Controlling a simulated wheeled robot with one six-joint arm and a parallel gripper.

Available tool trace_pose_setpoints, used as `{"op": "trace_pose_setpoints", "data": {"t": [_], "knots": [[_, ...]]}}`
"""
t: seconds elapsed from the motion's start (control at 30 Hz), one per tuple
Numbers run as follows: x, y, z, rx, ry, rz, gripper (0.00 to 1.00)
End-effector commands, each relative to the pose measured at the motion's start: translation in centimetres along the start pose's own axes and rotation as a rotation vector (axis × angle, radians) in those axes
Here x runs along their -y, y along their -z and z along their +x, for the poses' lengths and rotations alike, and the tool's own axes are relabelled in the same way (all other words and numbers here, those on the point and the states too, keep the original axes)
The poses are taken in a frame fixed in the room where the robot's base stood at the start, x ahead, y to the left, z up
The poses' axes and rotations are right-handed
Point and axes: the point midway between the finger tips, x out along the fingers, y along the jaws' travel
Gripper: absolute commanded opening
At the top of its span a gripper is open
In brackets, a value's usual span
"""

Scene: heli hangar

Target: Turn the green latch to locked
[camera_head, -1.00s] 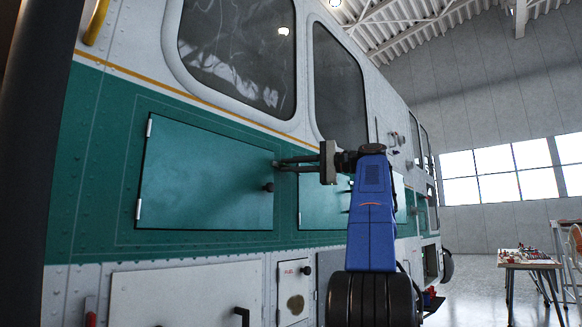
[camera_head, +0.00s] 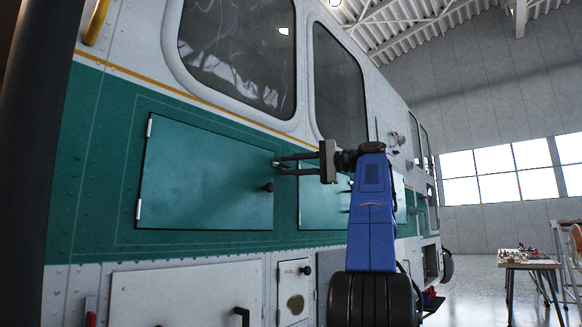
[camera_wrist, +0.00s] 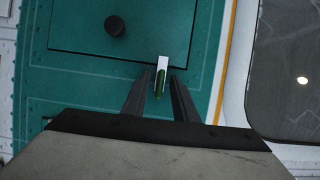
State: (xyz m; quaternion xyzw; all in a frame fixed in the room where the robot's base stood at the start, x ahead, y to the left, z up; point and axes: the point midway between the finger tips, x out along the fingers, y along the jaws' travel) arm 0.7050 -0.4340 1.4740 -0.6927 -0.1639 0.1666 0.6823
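The green latch (camera_wrist: 160,82) is a slim handle on a small white plate (camera_wrist: 163,62) at the edge of a teal hatch door (camera_head: 205,180). In the wrist view it points down the picture, away from the door. My gripper (camera_wrist: 162,73) is open, with one finger on each side of the latch. Gaps show between the latch and both fingers. In the head view my gripper (camera_head: 277,165) reaches to the door's right edge, where the latch is too small to make out clearly.
The door has a dark round knob (camera_head: 268,187), also in the wrist view (camera_wrist: 114,26). It is closed flush in the aircraft's side. A second teal panel (camera_head: 322,205) lies behind my arm. A table (camera_head: 528,263) with small items stands far right on open floor.

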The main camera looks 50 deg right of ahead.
Motion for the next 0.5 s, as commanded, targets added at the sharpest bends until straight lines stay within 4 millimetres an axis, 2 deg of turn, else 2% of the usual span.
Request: {"op": "trace_pose_setpoints", "data": {"t": [0.23,0.5], "knots": [[0.0,0.1,-1.7,-0.002,0.001,0.0,0.26],[0.0,0.1,-6.3,-0.004,0.0,0.0,0.26]]}}
